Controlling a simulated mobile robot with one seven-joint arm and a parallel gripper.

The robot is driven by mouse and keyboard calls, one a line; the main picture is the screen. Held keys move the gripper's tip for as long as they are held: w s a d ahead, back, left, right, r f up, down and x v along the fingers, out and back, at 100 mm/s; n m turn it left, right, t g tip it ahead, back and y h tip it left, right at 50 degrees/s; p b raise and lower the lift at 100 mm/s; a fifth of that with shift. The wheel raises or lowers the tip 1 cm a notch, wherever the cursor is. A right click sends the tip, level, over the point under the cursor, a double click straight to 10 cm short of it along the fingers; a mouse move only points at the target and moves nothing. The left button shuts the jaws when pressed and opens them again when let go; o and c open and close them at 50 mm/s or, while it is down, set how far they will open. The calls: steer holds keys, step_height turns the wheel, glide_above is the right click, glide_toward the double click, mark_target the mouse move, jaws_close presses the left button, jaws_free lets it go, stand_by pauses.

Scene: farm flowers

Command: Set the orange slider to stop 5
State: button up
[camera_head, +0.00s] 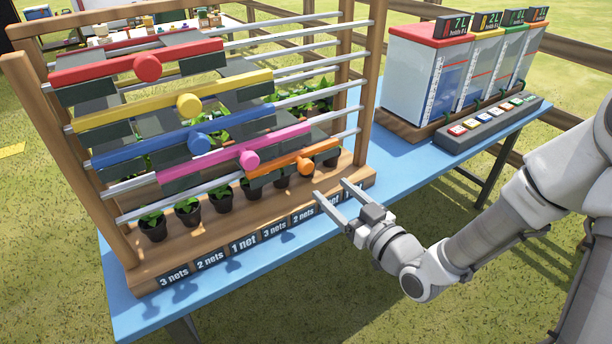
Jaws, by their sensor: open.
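The orange slider (272,169) is the short lowest bar of the wooden rack (367,85), at its right part. Its round orange knob (304,165) faces the front. My gripper (328,199) is open and empty. Its two fingers point toward the rack, a little below and right of the orange knob in the picture, apart from it. The stop numbers for the slider cannot be made out.
Above it are the pink slider (281,138), blue slider (240,124), yellow slider (240,90) and red slider (100,68). Potted plants (188,211) stand below, behind net labels (243,246). Tanks (420,75) and a button panel (487,128) are on the blue table (400,165).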

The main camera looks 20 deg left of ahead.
mark_target(308, 168)
steer(key=x, duration=1.1)
steer(key=shift+a, duration=0.1)
jaws_close()
stand_by(1.0)
